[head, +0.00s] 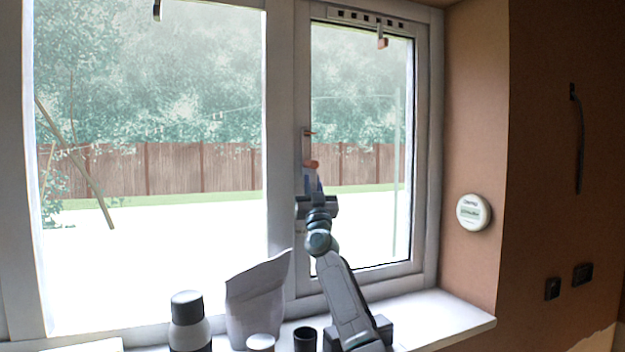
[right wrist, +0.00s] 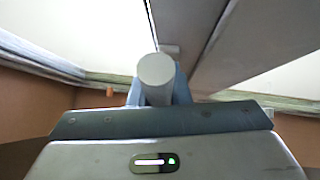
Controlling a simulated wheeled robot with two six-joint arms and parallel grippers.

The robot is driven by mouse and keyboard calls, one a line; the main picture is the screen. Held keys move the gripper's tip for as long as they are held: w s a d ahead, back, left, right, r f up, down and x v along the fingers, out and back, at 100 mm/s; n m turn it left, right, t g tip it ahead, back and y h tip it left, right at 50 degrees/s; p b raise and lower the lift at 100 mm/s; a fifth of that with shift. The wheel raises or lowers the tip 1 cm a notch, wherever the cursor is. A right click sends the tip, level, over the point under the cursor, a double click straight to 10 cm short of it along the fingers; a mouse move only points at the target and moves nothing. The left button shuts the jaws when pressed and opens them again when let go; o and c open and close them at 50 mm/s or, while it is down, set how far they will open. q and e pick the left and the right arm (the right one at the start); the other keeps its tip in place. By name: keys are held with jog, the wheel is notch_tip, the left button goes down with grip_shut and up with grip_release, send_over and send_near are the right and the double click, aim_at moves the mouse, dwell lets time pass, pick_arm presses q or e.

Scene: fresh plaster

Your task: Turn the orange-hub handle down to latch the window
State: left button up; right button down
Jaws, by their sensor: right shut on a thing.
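The window handle has an orange hub (head: 311,164) on a pale upright plate (head: 306,146) on the frame between the two panes. My right gripper (head: 314,184) is just below the hub, its fingers pointing up. It is shut on the handle's lever, whose round pale end (right wrist: 156,70) shows between the fingers (right wrist: 158,97) in the right wrist view. The lever is mostly hidden by the fingers in the head view, so its exact angle is hard to tell. My left gripper is not in view.
On the sill (head: 440,318) stand a bottle (head: 187,325), a pale pouch (head: 257,300) and a dark cup (head: 305,339), close left of my right arm. A round white device (head: 473,212) is on the right reveal. The sill right of my arm is clear.

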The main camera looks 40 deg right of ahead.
jog(key=shift+f, duration=0.15)
jog(key=c, duration=1.3)
grip_release()
jog(key=shift+a, duration=0.15)
jog(key=shift+c, duration=0.2)
jog(key=shift+s+a+f, duration=0.1)
jog(key=shift+s+f, duration=0.15)
jog(key=p+v, duration=0.1)
jog(key=v, duration=0.9)
jog(key=shift+f, duration=0.15)
